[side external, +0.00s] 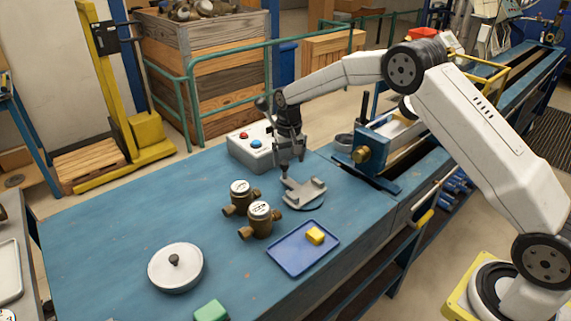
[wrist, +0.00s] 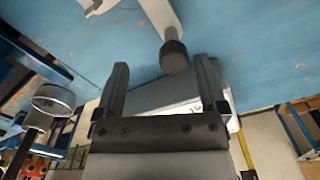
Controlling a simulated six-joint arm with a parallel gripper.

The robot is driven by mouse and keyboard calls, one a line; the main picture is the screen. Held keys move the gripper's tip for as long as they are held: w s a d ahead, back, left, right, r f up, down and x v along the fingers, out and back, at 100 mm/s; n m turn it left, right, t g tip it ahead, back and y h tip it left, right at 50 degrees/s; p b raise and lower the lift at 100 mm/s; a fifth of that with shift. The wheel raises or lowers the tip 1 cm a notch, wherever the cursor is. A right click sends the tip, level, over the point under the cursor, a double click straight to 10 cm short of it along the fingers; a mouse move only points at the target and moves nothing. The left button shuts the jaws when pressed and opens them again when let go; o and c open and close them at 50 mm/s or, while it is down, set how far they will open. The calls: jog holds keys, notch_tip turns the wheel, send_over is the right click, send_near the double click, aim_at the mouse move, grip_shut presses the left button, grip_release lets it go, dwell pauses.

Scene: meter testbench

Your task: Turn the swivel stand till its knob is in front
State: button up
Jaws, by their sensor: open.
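The swivel stand (side external: 307,189) is a light grey cradle on a round base, on the blue bench right of the brass meters. In the wrist view, its pale arm (wrist: 157,14) ends in a dark round knob (wrist: 175,57). My gripper (side external: 291,168) is above the stand's back side, pointing down. In the wrist view, my gripper (wrist: 162,63) is open, with the knob lying between the fingertip lines, nearer the right finger. I cannot tell whether it touches. In the side view the knob is hard to make out beside the fingers.
A grey button box (side external: 250,150) stands just behind my gripper. Two brass meters (side external: 259,220) stand left of the stand. A blue tray (side external: 290,258) with a yellow block (side external: 315,235) lies in front. A clamp fixture (side external: 368,155) is right.

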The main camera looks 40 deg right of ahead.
jog(key=shift+d, duration=0.2)
jog(key=shift+s+d, duration=0.15)
jog(key=shift+d, duration=0.5)
dwell(0.3)
jog(key=shift+s+d, duration=0.25)
jog(key=shift+d, duration=0.2)
jog(key=shift+s+d, duration=0.1)
jog(key=shift+d, duration=0.05)
jog(key=shift+s+d, duration=0.25)
jog(key=shift+d, duration=0.2)
jog(key=shift+s+d, duration=0.1)
dwell(0.4)
